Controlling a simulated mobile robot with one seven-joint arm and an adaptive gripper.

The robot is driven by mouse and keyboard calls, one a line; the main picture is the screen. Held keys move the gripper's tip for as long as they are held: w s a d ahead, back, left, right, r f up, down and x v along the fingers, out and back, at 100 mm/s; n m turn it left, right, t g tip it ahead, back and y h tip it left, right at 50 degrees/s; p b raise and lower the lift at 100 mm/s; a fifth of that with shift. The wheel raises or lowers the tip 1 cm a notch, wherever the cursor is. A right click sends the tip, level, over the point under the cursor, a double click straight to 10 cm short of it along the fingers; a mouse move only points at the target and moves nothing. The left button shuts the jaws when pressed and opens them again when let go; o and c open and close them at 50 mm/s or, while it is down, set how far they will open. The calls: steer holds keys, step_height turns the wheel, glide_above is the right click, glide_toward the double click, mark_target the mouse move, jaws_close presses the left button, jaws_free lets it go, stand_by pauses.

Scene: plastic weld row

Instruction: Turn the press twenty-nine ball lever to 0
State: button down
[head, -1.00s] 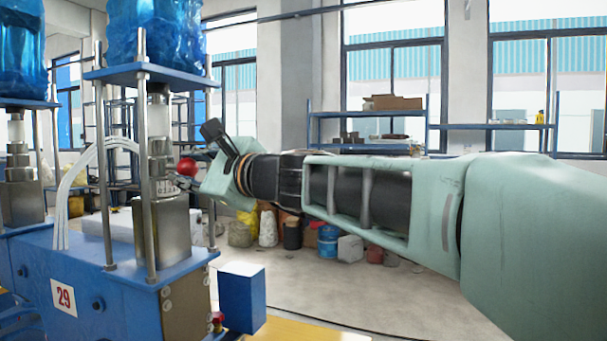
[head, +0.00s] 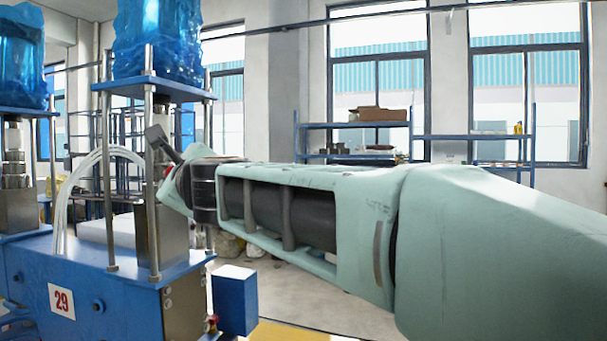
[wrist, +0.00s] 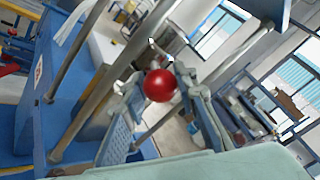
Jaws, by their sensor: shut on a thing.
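The blue press twenty-nine (head: 130,290) stands at left in the head view, with a number 29 plate (head: 61,300) on its front. Its lever's red ball (wrist: 160,86) sits in the middle of the wrist view, between the fingers of my gripper (wrist: 160,92). My gripper is shut on the ball. In the head view my wrist covers nearly all of the ball and the gripper, beside the press's steel posts.
Steel posts (head: 153,165) carry the press's upper plate (head: 152,86) close by my wrist. A blue box (head: 235,300) stands at the press's right. Another press (head: 15,200) stands farther left. Shelves (head: 355,135) are along the back wall.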

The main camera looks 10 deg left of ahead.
steer(key=shift+s+r+h, duration=0.1)
steer(key=shift+s+h, duration=0.15)
steer(key=shift+h, duration=0.05)
steer(key=c, duration=1.5)
jaws_free()
steer(key=shift+c, duration=0.2)
steer(key=shift+w, duration=0.1)
